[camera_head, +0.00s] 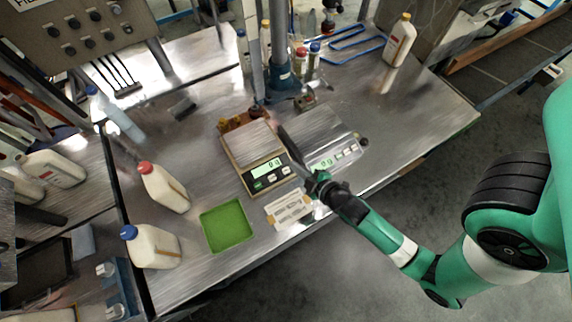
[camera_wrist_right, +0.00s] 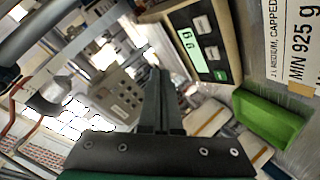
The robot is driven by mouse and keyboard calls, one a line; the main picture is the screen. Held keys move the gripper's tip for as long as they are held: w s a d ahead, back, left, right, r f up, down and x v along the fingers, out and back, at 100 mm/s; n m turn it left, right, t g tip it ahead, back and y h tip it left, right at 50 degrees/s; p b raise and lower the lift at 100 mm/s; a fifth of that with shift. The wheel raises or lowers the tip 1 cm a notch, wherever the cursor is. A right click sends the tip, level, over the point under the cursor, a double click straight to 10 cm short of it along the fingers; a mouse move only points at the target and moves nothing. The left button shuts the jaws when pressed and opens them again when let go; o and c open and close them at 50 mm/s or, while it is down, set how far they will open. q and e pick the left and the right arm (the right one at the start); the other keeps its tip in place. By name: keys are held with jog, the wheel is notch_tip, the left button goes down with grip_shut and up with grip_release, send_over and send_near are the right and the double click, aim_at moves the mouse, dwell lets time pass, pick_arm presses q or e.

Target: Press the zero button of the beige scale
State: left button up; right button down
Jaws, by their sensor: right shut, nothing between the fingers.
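The beige scale (camera_head: 236,163) stands on the metal table, with a metal pan and a lit green display (camera_head: 267,168). Below the display is a row of buttons (camera_head: 272,178); their labels are too small to read. In the right wrist view the beige scale (camera_wrist_right: 229,30) is at the upper right, its display (camera_wrist_right: 200,24) and buttons (camera_wrist_right: 212,52) showing. My right gripper (camera_head: 284,134) is shut and empty. Its fingers appear over the right side of the beige scale, and contact cannot be told. The fingers (camera_wrist_right: 160,80) point away from the wrist camera. My left gripper is not in view.
A grey scale (camera_head: 325,145) stands right of the beige one. A green tray (camera_head: 227,226) and a label card (camera_head: 289,209) lie in front. White bottles with red (camera_head: 164,188) and blue (camera_head: 151,247) caps stand left. A filling column (camera_head: 283,75) stands behind.

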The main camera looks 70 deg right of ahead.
jog(key=b, duration=0.6)
send_over(286, 170)
jog(key=s+a, duration=0.2)
jog(key=s, duration=0.1)
notch_tip(286, 170, down, 7)
jog(key=shift+d+r, duration=0.1)
jog(key=shift+r, duration=0.1)
jog(key=shift+w+d+f+b, duration=0.15)
jog(key=shift+f+b, duration=0.1)
jog(key=shift+f, duration=0.15)
jog(key=shift+w+d+f+b, duration=0.15)
jog(key=shift+f+b, duration=0.1)
jog(key=shift+f, duration=0.15)
dwell(0.3)
jog(key=shift+w+f, duration=0.15)
jog(key=shift+f, duration=0.2)
jog(key=shift+w+d+f+b, duration=0.1)
jog(key=shift+d+f+b, duration=0.05)
jog(key=shift+f+b, duration=0.25)
dwell(0.5)
jog(key=shift+r, duration=0.1)
jog(key=shift+s+a+r+p, duration=0.2)
jog(key=shift+s+r+p, duration=0.05)
jog(key=shift+r+p, duration=0.55)
jog(key=shift+f, duration=0.1)
